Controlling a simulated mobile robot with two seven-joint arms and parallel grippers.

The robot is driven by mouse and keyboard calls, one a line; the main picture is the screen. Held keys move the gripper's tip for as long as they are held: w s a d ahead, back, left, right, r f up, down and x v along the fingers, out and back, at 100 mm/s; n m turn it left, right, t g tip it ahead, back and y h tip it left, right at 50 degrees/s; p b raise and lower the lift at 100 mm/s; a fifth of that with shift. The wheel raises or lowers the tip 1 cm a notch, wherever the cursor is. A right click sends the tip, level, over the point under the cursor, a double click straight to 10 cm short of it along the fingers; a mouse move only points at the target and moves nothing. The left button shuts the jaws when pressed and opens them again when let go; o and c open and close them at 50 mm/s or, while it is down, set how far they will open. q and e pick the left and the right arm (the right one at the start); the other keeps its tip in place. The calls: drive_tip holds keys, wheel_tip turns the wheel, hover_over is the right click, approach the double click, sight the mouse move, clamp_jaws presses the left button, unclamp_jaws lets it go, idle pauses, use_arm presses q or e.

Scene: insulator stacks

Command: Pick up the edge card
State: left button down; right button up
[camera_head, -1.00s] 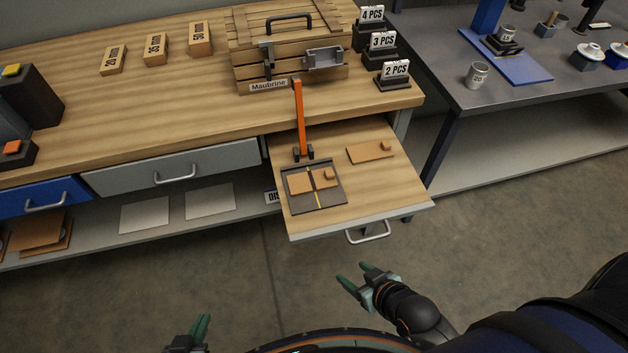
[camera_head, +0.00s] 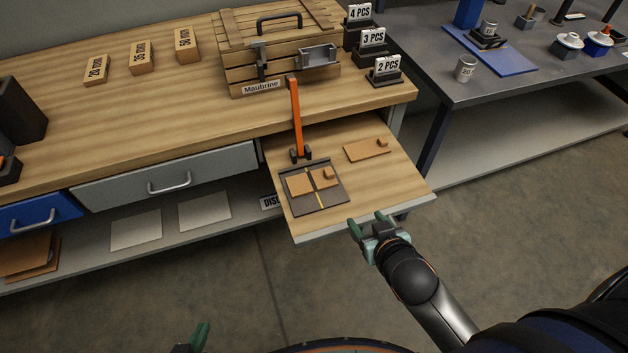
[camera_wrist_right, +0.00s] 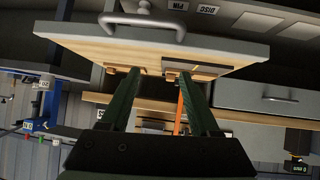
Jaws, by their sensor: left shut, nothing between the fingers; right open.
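No card is labelled "edge card", so I cannot tell which one it is. A flat brown card with a small block on it (camera_head: 367,149) lies on the pulled-out wooden drawer top, at its right. Two more brown cards, a plain one (camera_head: 299,184) and one with a small block (camera_head: 322,177), lie in a dark tray (camera_head: 318,208), parted by a yellow strip. My right gripper (camera_head: 366,222) is open and empty at the drawer's front edge, nearer to me than the cards. In the right wrist view its fingers (camera_wrist_right: 160,88) point at the drawer. My left gripper (camera_head: 199,336) is shut and empty, low at the bottom edge.
An orange upright bar (camera_head: 297,118) stands behind the tray. A wooden crate (camera_head: 280,58) and number signs (camera_head: 385,70) stand on the bench. The drawer front has a handle (camera_wrist_right: 142,20). A grey table (camera_head: 480,85) is at the right. Floor in front is clear.

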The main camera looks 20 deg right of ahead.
drive_tip(key=w+a+t, duration=0.1)
drive_tip(key=w+a+r+t+y, duration=0.1)
drive_tip(key=w, duration=0.1)
drive_tip(key=shift+w+a+r+n+t, duration=0.1)
drive_tip(key=shift+a+n+t, duration=0.15)
drive_tip(key=shift+n+t, duration=0.05)
approach(331, 175)
drive_tip(key=w+f, duration=0.2)
drive_tip(key=shift+w+a+f, duration=0.15)
drive_tip(key=shift+w+a, duration=0.05)
drive_tip(key=shift+w, duration=0.2)
drive_tip(key=shift+w+d, duration=0.1)
drive_tip(key=shift+w, duration=0.45)
drive_tip(key=shift+x, duration=2.15)
drive_tip(key=shift+d, duration=0.15)
drive_tip(key=shift+r, duration=0.25)
drive_tip(key=shift+c, duration=0.4)
clamp_jaws()
